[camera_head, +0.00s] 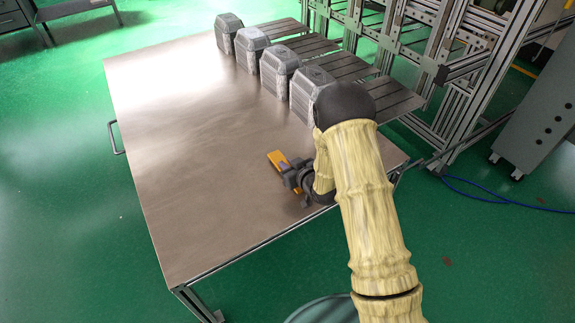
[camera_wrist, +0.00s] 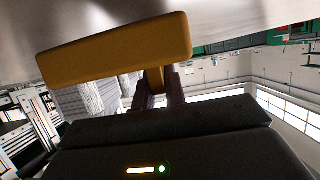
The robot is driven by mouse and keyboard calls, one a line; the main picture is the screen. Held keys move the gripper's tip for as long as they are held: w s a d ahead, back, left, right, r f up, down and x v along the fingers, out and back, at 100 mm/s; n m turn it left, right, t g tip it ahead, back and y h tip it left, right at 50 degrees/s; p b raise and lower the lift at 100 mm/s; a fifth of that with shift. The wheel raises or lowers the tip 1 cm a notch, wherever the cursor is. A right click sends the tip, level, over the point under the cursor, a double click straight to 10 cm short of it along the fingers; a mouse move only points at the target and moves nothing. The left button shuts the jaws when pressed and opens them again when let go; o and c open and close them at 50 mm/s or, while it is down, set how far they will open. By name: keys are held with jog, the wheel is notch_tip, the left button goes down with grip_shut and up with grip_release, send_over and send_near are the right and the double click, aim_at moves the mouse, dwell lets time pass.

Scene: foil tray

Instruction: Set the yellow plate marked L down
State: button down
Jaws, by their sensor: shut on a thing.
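The yellow plate (camera_head: 278,159) is at the near right part of the metal table, at the end of my gripper (camera_head: 292,177). In the wrist view the yellow plate (camera_wrist: 115,50) spans the upper part, and my gripper (camera_wrist: 160,82) is shut on a narrow yellow part below it. No letter L shows on the faces in view. The plate is close to the table top; I cannot tell whether it touches. My arm hides part of the gripper in the head view.
The metal table (camera_head: 180,150) is bare across its middle and left. Several grey ribbed containers, such as the nearest one (camera_head: 308,92), stand along its far right side beside dark slatted shelves (camera_head: 392,98). A metal frame rack (camera_head: 465,75) stands behind. The table's front edge is close to my gripper.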

jog(key=shift+s+f+b, duration=0.15)
jog(key=shift+f+b, duration=0.2)
jog(key=shift+f, duration=0.25)
jog(key=c, duration=1.5)
grip_release()
jog(key=shift+s+d+f, duration=0.1)
jog(key=shift+o, duration=0.2)
jog(key=shift+r+p, duration=0.6)
jog(key=shift+r, duration=0.05)
jog(key=p+v, duration=0.1)
jog(key=v, duration=1)
jog(key=shift+s+d+r, duration=0.15)
jog(key=shift+d+r, duration=0.05)
jog(key=shift+r, duration=0.05)
